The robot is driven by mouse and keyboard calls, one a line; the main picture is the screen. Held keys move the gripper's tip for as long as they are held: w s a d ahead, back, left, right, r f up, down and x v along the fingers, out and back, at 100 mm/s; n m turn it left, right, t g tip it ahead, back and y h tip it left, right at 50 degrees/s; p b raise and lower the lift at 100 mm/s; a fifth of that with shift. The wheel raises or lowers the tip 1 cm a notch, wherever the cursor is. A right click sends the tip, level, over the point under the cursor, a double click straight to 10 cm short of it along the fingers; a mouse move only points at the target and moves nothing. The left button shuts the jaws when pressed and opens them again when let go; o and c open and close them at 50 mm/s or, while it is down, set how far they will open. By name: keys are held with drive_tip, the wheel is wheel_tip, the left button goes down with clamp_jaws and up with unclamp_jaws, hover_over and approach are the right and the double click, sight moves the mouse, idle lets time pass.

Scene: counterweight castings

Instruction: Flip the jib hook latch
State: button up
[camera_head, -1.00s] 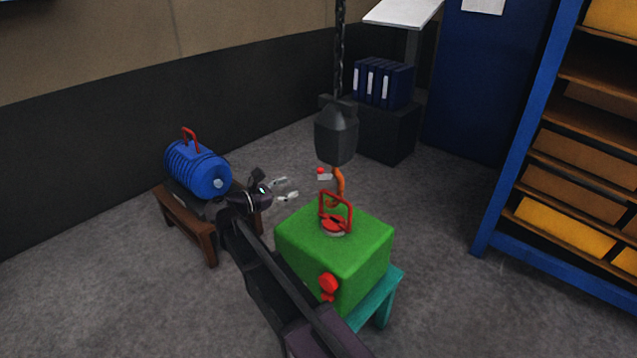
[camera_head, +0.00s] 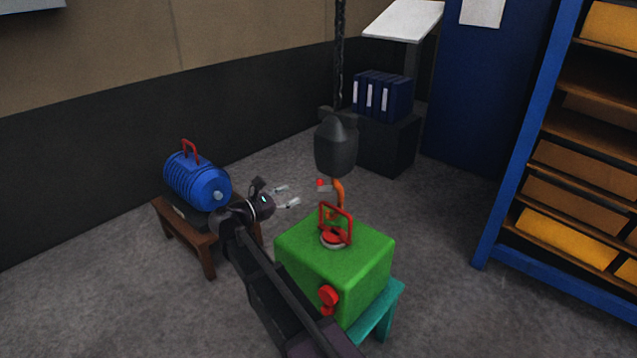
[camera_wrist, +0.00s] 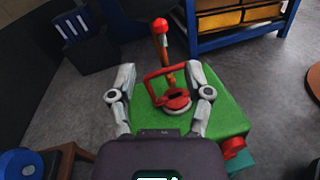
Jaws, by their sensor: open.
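The orange jib hook (camera_head: 338,190) hangs below a dark grey hook block (camera_head: 335,145) on a chain, just above the red handle (camera_head: 336,222) of the green casting (camera_head: 335,258). The latch, a small lever with a red tip (camera_head: 320,183), sticks out from the hook's left side. In the wrist view the red tip (camera_wrist: 160,25) stands at the top of the orange hook (camera_wrist: 166,72). My gripper (camera_head: 287,196) is open and empty, left of the hook and apart from the latch. In the wrist view its fingers frame the red handle (camera_wrist: 170,85). Whether the hook passes through the handle is unclear.
The green casting sits on a teal stand (camera_head: 380,312). A blue motor-like casting (camera_head: 196,182) lies on a brown wooden bench (camera_head: 207,255) at left. A blue shelf rack (camera_head: 520,150) stands at right, with dark binders (camera_head: 383,95) on a black cabinet behind. Open floor lies between.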

sight(320, 185)
drive_tip(key=x, duration=1.1)
